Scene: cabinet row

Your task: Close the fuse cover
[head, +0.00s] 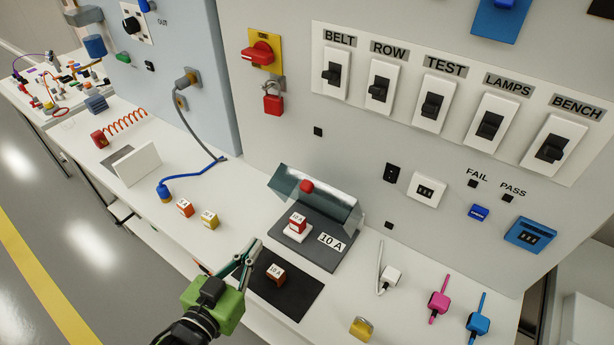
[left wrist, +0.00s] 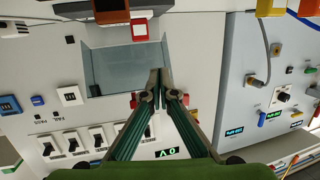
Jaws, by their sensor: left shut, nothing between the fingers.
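The clear fuse cover (head: 330,208) stands raised and tilted back at the rear of a dark grey base plate (head: 322,251) marked 10 A. A red knob (head: 306,186) is on the cover. A red-and-white fuse (head: 298,222) sits upright on the plate in front of the cover. My left gripper (head: 254,250) is shut and empty, just left of the plate's front part and apart from the cover. In the left wrist view, its closed fingertips (left wrist: 160,76) overlap the edge of the cover's pane (left wrist: 120,68); contact cannot be told. My right gripper is out of view.
Another fuse (head: 275,275) lies on a black mat (head: 295,296) in front of the plate. Orange (head: 185,208) and yellow (head: 210,220) blocks stand to the left. A white plug (head: 390,279) is to the right. The switch panel (head: 350,150) rises behind.

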